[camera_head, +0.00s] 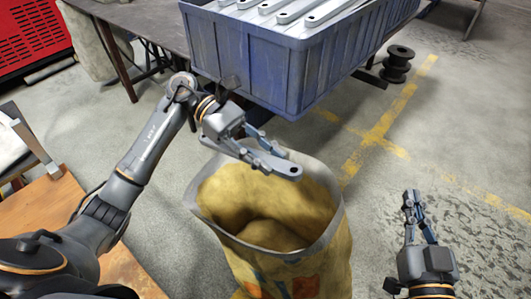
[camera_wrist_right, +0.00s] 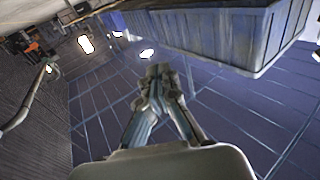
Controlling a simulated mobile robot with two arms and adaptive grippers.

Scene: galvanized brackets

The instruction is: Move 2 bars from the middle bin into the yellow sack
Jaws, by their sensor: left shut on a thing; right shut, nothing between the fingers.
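The yellow sack (camera_head: 333,255) stands open on the floor at the lower middle of the head view, with a grey rim. Its inside looks yellow and lumpy; I see no bar in it. My left gripper (camera_head: 262,150) is shut on a grey bar (camera_head: 284,169), held roughly level above the back of the sack's mouth. The blue bin (camera_head: 275,72) on the table holds several pale bars (camera_head: 300,10); its far part is cut off. My right gripper (camera_head: 411,197) is shut and empty, right of the sack; its closed fingers also show in the right wrist view (camera_wrist_right: 158,75).
A dark table (camera_head: 150,22) carries the bin at the back. A black spool (camera_head: 397,64) stands on the floor at the right. A wooden surface (camera_head: 50,215) lies at the left. The floor with yellow lines between sack and right gripper is clear.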

